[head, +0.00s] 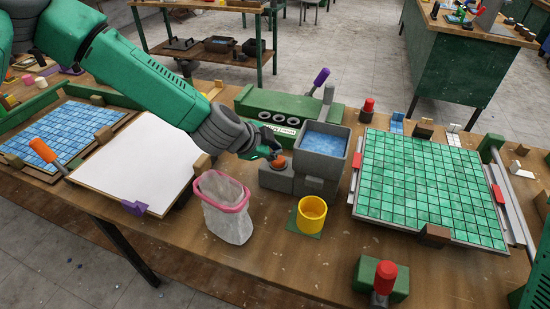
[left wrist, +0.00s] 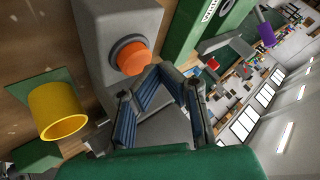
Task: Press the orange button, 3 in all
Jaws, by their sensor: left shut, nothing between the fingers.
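The orange button (head: 278,162) sits in a dark ring on a grey block attached to the left side of a grey bin (head: 325,130) with blue contents. In the left wrist view the button (left wrist: 131,57) is a domed orange cap just beyond the fingers. My left gripper (head: 272,152) is shut and empty, with its fingertips right at the button. In the left wrist view the gripper (left wrist: 158,75) lies just right of the cap; I cannot tell whether it touches. My right gripper is not in view.
A yellow cup (head: 311,214) and a pink-rimmed bag (head: 226,206) stand in front of the button block. A green tile sheet (head: 428,190) lies to the right, a white board (head: 136,165) to the left. A green rack (head: 290,104) stands behind.

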